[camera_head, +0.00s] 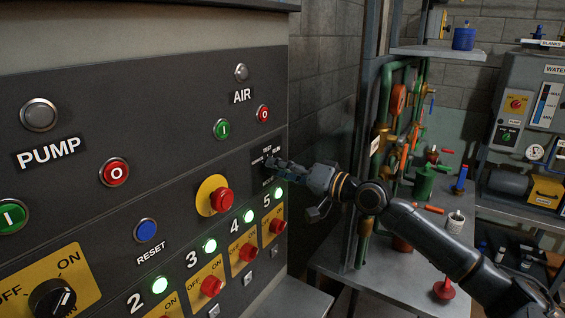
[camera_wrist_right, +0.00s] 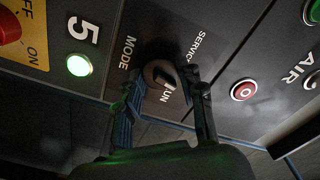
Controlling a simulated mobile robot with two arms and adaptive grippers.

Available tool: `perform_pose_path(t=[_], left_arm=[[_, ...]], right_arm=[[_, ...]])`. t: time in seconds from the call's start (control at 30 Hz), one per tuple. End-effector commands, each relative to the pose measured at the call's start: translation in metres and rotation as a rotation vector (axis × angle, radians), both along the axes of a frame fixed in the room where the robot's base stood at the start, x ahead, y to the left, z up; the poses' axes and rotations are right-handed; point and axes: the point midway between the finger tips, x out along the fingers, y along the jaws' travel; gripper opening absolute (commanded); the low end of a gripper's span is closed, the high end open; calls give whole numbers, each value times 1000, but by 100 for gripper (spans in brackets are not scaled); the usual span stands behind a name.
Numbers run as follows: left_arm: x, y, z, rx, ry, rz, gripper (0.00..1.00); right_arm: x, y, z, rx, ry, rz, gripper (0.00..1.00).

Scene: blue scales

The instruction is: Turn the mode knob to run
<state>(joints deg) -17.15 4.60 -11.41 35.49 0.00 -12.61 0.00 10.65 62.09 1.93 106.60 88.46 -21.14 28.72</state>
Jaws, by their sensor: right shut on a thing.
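The mode knob (camera_wrist_right: 157,72) is a small dark round knob on the control panel, in the middle of the right wrist view. The labels MODE, SERVICE and part of RUN show around it. My right gripper (camera_wrist_right: 163,84) has its two fingers on either side of the knob and is shut on it. In the head view my right gripper (camera_head: 277,167) reaches the panel's right edge from the right and mostly hides the knob. The TEST and RUN labels show just above the fingers. Which label the knob points to is not clear. My left gripper is not in view.
The dark control panel (camera_head: 150,195) carries lit green lamps, red and green buttons and yellow switch plates close by. A red AIR button (camera_wrist_right: 243,90) is right of the fingers in the wrist view. A bench (camera_head: 390,265) with pipes and valves stands at right.

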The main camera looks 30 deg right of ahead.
Motion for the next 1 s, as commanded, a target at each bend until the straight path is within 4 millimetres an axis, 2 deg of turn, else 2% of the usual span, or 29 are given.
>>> perform_pose_path(t=[0.03,0.5,1.0], left_arm=[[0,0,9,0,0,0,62],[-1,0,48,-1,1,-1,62],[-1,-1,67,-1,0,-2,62]], right_arm=[[0,0,4,46,18,-1,7],[0,1,5,432,176,1,7],[0,1,2,633,260,2,7]])
